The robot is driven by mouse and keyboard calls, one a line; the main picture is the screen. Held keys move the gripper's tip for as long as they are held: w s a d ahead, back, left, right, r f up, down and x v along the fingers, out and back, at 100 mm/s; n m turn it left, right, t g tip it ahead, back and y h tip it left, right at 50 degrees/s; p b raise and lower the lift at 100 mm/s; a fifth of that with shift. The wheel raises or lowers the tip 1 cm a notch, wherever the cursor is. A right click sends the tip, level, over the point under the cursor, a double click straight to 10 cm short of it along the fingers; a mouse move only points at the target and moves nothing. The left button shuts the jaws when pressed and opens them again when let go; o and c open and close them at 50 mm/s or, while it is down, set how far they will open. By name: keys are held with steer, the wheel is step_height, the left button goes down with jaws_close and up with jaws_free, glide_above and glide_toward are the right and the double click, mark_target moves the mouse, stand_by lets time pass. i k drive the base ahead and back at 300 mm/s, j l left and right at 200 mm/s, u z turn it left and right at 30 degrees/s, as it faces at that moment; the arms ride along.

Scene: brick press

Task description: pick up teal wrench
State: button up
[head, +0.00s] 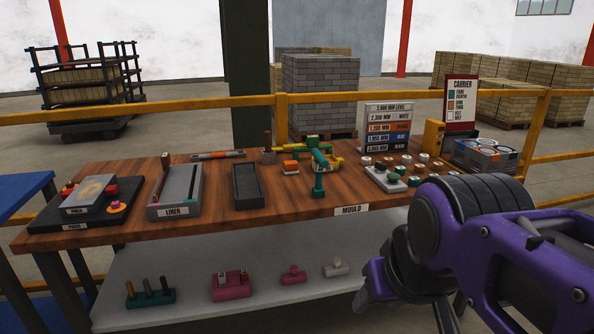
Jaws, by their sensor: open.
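A teal tool (318,184), which looks like the teal wrench, is near the front edge of the wooden bench (220,213), left of the picture's middle right. Its handle points toward me, and its head is crowded by green and yellow parts (327,158), so its exact shape is hard to tell. My gripper (405,300) is in the lower right, in front of the bench and lower than its top. It is open and apart from the teal tool. The gripper's far side is partly hidden by my purple arm.
A dark empty mould tray (248,203) and a liner tray (199,190) stand left of the tool. A pale board with round pegs (386,181) stands right of it. A white lower shelf (200,270) holds several small blocks. A yellow rail (120,113) runs behind.

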mark_target(319, 165)
steer(key=i+j+z, duration=0.25)
steer(key=i+z, duration=0.15)
steer(key=i+j+z, duration=0.4)
steer(key=i+l+u, duration=0.2)
steer(key=l+u, duration=0.15)
steer(key=k+j+z, duration=0.2)
steer(key=j+z, duration=0.2)
